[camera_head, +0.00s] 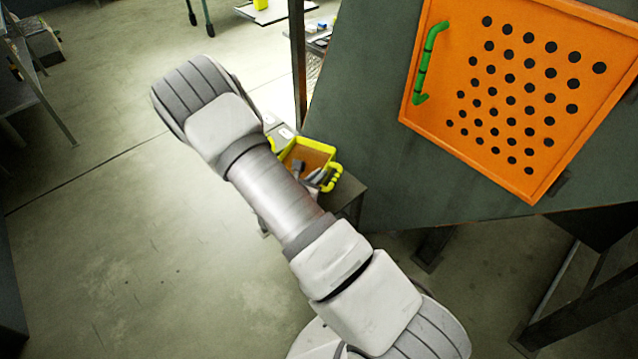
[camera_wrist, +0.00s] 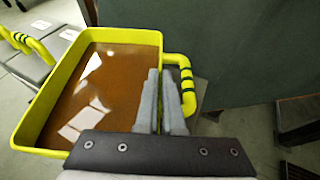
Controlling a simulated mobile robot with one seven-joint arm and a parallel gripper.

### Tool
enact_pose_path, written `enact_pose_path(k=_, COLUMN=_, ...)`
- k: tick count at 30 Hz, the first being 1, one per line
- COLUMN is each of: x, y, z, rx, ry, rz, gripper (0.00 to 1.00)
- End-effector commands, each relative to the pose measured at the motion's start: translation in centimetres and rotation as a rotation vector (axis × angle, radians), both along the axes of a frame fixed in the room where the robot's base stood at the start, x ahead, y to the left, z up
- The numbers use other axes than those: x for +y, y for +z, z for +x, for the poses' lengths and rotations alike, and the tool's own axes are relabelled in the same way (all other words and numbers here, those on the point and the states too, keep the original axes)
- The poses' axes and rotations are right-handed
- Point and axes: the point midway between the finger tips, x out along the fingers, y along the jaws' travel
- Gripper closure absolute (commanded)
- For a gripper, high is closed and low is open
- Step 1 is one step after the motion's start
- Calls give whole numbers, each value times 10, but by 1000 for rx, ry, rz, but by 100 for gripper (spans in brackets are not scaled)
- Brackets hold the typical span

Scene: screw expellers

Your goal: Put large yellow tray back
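The large yellow tray (camera_head: 325,149) stands on a low grey table right of my arm in the head view. It also fills the left half of the wrist view (camera_wrist: 47,98), with a shiny brown inside. A yellow handle with dark bands (camera_wrist: 187,85) juts from its right side. My gripper (camera_wrist: 161,72) is at that side, and its two fingers stand close together beside the handle. The left finger overlaps the tray's inside and the right one lies near the handle. The fingers hide part of the right wall, so whether they grip it is unclear. My gripper (camera_head: 315,177) looks small in the head view.
A dark green machine side (camera_head: 385,150) rises right of the tray, with a perforated orange panel (camera_head: 515,90) and green handle (camera_head: 428,65). A dark post (camera_head: 298,60) stands behind. Dark supports (camera_wrist: 300,120) lie at right. Open floor (camera_head: 110,230) is at left.

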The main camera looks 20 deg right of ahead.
Motion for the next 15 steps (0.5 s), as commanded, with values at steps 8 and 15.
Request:
enact_pose_path(k=8, x=0, y=-31, z=0, rx=-1, ry=0, rz=0, gripper=100)
enact_pose_path(k=15, x=0, y=-32, z=0, rx=-1, ry=0, rz=0, gripper=100)
